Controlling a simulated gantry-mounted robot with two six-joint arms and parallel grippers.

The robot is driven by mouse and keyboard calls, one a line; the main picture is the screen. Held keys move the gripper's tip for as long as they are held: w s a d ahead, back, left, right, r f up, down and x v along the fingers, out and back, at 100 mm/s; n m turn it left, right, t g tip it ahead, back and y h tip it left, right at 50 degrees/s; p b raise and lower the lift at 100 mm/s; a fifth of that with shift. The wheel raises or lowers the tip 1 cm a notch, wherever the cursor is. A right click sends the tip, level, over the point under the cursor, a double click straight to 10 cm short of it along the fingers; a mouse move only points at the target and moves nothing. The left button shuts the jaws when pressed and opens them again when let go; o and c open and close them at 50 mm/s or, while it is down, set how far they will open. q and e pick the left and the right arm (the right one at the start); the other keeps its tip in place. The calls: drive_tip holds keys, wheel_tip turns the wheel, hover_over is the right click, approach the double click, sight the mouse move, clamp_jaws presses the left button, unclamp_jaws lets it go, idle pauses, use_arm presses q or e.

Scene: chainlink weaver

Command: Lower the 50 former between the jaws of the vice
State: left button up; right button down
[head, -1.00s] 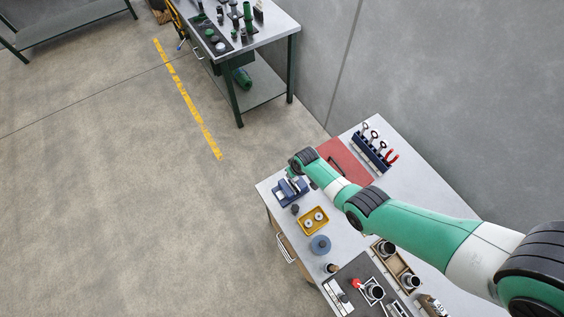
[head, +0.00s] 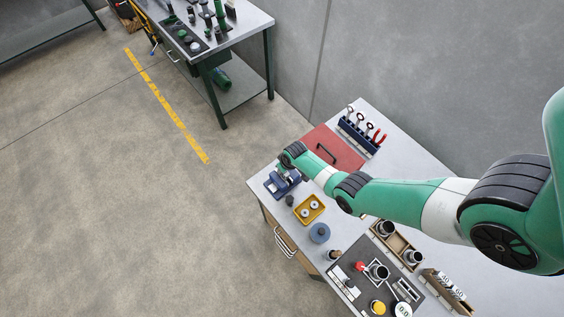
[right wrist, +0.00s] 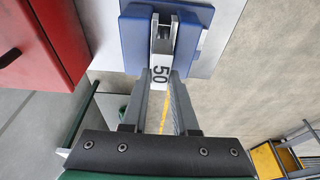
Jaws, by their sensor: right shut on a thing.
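The blue vice (head: 285,187) stands at the far left end of the bench in the head view, directly under my right wrist. It fills the top middle of the right wrist view (right wrist: 134,42). The 50 former (right wrist: 160,76) shows its white end marked "50". My right gripper (right wrist: 160,84) is shut on it, with one grey finger on each side. The former lines up with the gap in the vice; I cannot tell how deep it sits between the jaws. In the head view the arm hides the former and fingertips. My left gripper is not in view.
A red box (head: 333,150) with a black handle lies close beside the vice, also in the right wrist view (right wrist: 38,40). A yellow tray (head: 310,209), a blue round thing (head: 319,233) and a dark mat with tools (head: 352,291) lie along the bench. A tool rack (head: 357,135) stands behind.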

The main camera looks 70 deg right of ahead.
drive_tip(key=shift+f, duration=0.1)
drive_tip(key=c, duration=0.6)
unclamp_jaws()
